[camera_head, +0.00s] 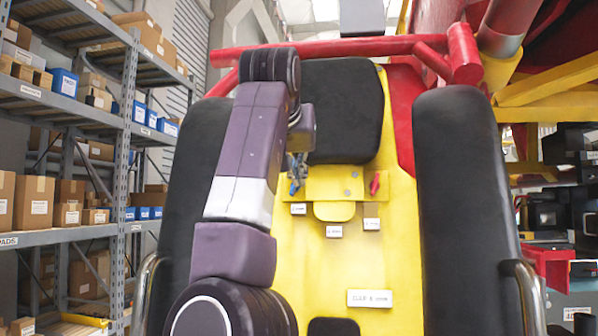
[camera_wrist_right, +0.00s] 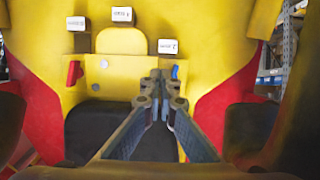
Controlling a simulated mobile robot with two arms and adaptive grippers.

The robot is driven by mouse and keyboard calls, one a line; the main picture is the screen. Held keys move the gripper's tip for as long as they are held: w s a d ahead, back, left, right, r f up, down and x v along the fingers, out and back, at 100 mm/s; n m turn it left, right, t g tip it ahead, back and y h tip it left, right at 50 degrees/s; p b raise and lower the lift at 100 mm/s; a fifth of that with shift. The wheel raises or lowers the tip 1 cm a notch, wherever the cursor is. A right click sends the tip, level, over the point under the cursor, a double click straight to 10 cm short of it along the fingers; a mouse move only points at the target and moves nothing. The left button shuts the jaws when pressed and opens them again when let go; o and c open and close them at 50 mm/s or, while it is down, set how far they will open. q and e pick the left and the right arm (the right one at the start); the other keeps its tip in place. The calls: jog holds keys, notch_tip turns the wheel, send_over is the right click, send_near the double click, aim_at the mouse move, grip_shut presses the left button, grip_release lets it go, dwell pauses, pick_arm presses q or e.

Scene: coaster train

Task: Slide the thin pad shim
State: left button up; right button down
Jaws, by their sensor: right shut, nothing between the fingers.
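The yellow panel (camera_head: 318,265) of the coaster seat holds a small blue piece (camera_head: 294,187) at its left, a red piece (camera_head: 375,183) at its right and a rounded yellow tab (camera_head: 334,211) between them. I cannot tell which of these is the thin pad shim. My right gripper (camera_head: 297,168) is at the blue piece, in front of the panel. In the right wrist view its fingertips (camera_wrist_right: 160,84) are together and empty. The blue piece (camera_wrist_right: 175,72) is just beside them; contact is unclear. The red piece (camera_wrist_right: 74,72) is farther left there. My left gripper is out of view.
Small white labels (camera_head: 334,231) sit by the pieces, and a larger "GAP" label (camera_head: 369,298) is lower on the panel. Black padded restraints (camera_head: 462,190) flank it, with a red bar (camera_head: 340,48) above. Shelves with boxes (camera_head: 70,190) stand at left.

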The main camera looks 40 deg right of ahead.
jog(key=p, duration=0.2)
send_over(304, 215)
jog(key=s+a, duration=0.1)
jog(key=a, duration=0.1)
notch_tip(304, 215, down, 2)
jog(key=shift+s+d+f, duration=0.1)
jog(key=shift+f, duration=0.15)
jog(key=shift+x, duration=0.95)
jog(key=shift+s, duration=0.2)
jog(key=shift+a+r, duration=0.1)
jog(key=shift+a, duration=0.1)
jog(key=shift+d+f, duration=0.1)
jog(key=shift+f, duration=0.25)
jog(key=f+b, duration=0.3)
jog(key=shift+s+a+f+b, duration=0.25)
jog(key=shift+a+f+b, duration=0.05)
jog(key=shift+a+b, duration=0.05)
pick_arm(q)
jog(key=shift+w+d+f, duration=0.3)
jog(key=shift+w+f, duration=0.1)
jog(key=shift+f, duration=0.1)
pick_arm(e)
jog(key=shift+f, duration=0.15)
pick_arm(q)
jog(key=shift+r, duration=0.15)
